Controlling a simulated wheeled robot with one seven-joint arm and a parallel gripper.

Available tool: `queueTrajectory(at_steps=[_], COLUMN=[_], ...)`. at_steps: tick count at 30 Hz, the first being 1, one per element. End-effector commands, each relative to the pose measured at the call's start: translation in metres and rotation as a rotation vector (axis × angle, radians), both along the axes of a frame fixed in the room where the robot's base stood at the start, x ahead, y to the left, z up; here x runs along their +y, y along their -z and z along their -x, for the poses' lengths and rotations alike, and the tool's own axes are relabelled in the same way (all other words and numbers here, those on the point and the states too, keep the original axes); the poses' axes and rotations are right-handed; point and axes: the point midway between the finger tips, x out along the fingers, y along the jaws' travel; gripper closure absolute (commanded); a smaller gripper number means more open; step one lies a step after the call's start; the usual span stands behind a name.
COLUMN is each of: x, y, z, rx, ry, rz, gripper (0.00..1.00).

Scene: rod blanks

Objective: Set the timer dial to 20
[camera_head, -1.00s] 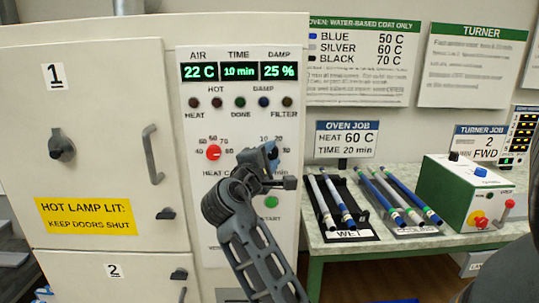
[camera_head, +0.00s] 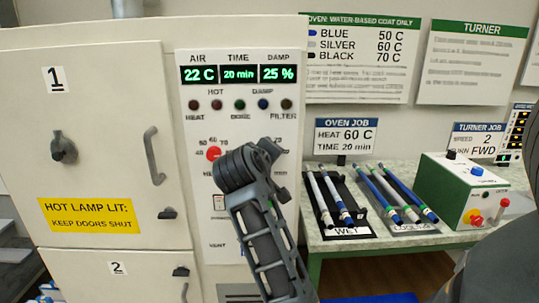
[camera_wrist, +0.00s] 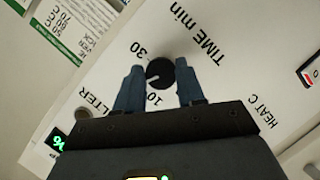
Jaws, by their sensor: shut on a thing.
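The time display (camera_head: 239,74) reads 20 min.
The red heat dial (camera_head: 213,153) is left of my arm on the oven panel (camera_head: 195,225). The closed oven door 1 (camera_head: 100,130) is further left. A bench (camera_head: 345,243) with rods and the turner box (camera_head: 455,190) stands right.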

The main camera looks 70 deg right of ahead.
Motion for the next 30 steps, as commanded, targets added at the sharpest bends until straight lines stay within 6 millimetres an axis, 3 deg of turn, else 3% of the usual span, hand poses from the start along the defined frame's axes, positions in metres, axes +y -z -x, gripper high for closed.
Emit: queueTrajectory(at_steps=[10, 26, 27, 30], x=[-0.0005, -0.0006, -0.0006, -0.0006], y=[0.0014, 0.0021, 0.0021, 0.0017], z=[0.0012, 0.0012, 0.0012, 0.0011], rx=[-0.117, -0.134, -0.134, -0.134], ry=[0.001, 0.001, 0.001, 0.001], rz=[-0.053, -0.061, -0.062, -0.06], gripper=[0.92, 0.92, 0.58, 0.48])
